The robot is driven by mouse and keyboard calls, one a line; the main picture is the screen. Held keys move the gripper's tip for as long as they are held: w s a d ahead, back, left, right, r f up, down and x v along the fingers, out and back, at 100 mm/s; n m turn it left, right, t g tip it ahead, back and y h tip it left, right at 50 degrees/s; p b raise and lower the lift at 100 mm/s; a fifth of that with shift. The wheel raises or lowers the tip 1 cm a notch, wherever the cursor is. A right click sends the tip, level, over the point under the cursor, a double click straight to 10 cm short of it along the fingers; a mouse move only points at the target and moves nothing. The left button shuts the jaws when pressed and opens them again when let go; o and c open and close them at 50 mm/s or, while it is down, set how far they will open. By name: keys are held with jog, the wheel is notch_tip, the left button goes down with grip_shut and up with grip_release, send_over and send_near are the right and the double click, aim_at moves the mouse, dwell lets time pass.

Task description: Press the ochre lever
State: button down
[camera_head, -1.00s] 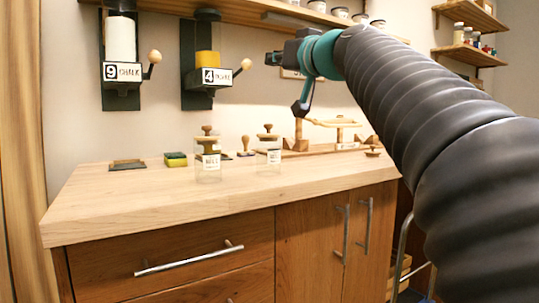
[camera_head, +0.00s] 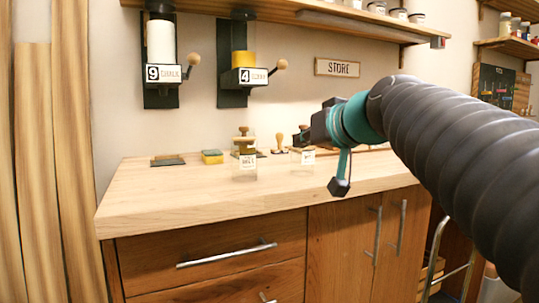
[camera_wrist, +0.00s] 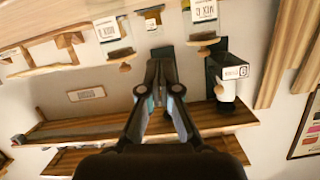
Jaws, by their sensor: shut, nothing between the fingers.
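The ochre dispenser (camera_head: 243,77) hangs on the wall, with yellow pigment in it and a label with a 4. Its lever (camera_head: 282,64) sticks out to the right, ending in a round wooden knob. My gripper (camera_head: 300,138) is below and slightly right of this knob in the head view, apart from it, over the back of the worktop. In the upside-down wrist view, my gripper's fingers (camera_wrist: 160,70) are together with nothing between them. They hide most of the ochre dispenser there; the lever cannot be made out.
The chalk dispenser (camera_head: 160,75) with its own knobbed lever (camera_head: 194,59) hangs to the left. Glass jars (camera_head: 245,160) and a sponge (camera_head: 212,157) stand on the worktop (camera_head: 170,200). A shelf (camera_head: 300,14) runs above, and a STORE sign (camera_head: 337,68) is on the wall.

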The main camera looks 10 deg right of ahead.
jog(key=shift+s+a+f+g, duration=0.15)
jog(key=shift+s+f, duration=0.1)
jog(key=shift+f, duration=0.3)
jog(key=shift+s+f+g, duration=0.1)
jog(key=shift+s+f, duration=0.2)
jog(key=shift+f, duration=0.25)
jog(key=shift+s+a+f+g, duration=0.15)
jog(key=shift+s+f, duration=0.1)
jog(key=shift+f, duration=0.3)
jog(key=shift+d+m, duration=0.1)
jog(key=shift+m, duration=0.2)
dwell(1.0)
jog(key=shift+m+g+h, duration=0.5)
jog(key=shift+m+g, duration=0.1)
jog(key=shift+g, duration=0.2)
jog(key=f, duration=0.3)
jog(key=d+f, duration=0.1)
jog(key=f, duration=0.1)
jog(key=shift+s+f, duration=0.1)
jog(key=shift+s, duration=0.1)
jog(key=s+d+f+g+h+p, duration=0.1)
jog(key=s+f+g+h+p, duration=0.2)
jog(key=s+f, duration=1.7)
notch_tip(320, 180, down, 4)
jog(key=g+p, duration=0.1)
jog(key=g, duration=0.2)
jog(key=shift+s+d+h+p, duration=0.3)
jog(key=shift+s+d, duration=0.1)
jog(key=shift+w, duration=0.1)
